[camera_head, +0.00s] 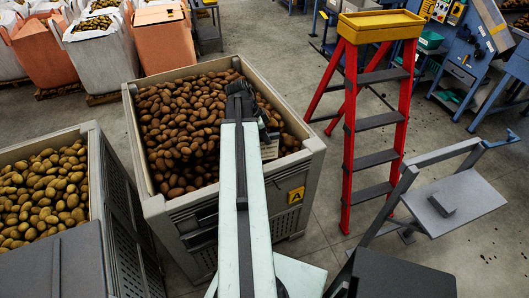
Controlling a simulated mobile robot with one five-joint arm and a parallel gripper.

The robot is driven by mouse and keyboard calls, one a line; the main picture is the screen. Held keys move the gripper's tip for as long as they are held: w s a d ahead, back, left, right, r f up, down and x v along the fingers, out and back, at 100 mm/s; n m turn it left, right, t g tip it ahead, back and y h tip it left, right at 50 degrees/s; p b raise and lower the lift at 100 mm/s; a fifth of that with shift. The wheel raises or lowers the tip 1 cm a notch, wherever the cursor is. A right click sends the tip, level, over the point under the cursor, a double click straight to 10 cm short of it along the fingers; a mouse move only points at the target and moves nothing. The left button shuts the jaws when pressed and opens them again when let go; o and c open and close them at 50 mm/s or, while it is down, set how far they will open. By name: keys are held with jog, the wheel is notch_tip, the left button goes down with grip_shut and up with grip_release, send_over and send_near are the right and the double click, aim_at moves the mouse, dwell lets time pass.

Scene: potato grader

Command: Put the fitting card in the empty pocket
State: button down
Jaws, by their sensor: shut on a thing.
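My gripper (267,135) is at the far end of my pale arm, above the right part of the middle crate (315,142). It is shut on a small pale card (270,149), which shows just below the jaws in front of the potatoes. The card's marking is too small to read. A yellow card with a black A (296,195) sits on the front wall of the middle crate, right of my arm. I cannot make out an empty pocket; my arm hides part of that front wall.
Potatoes (180,125) fill the middle crate. Another full crate (97,170) stands at left. A red stepladder (350,130) and a grey stand with a tilted plate (470,195) are at right. Large bags (100,60) stand behind; floor shows between crate and ladder.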

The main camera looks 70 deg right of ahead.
jog(key=w+d+r+n+p, duration=0.1)
jog(key=w+d+r+n, duration=0.1)
jog(key=d, duration=0.2)
jog(key=shift+n+t+h, duration=0.3)
jog(key=f+b, duration=1)
jog(key=f, duration=0.1)
jog(key=shift+w, duration=0.25)
jog(key=c, duration=1.4)
grip_release()
jog(key=shift+r, duration=0.2)
jog(key=p, duration=1.1)
send_near(264, 143)
jog(key=w+d+f, duration=0.2)
jog(key=d+f, duration=0.1)
jog(key=d, duration=0.1)
jog(key=shift+w+f, duration=0.25)
jog(key=shift+f, duration=0.1)
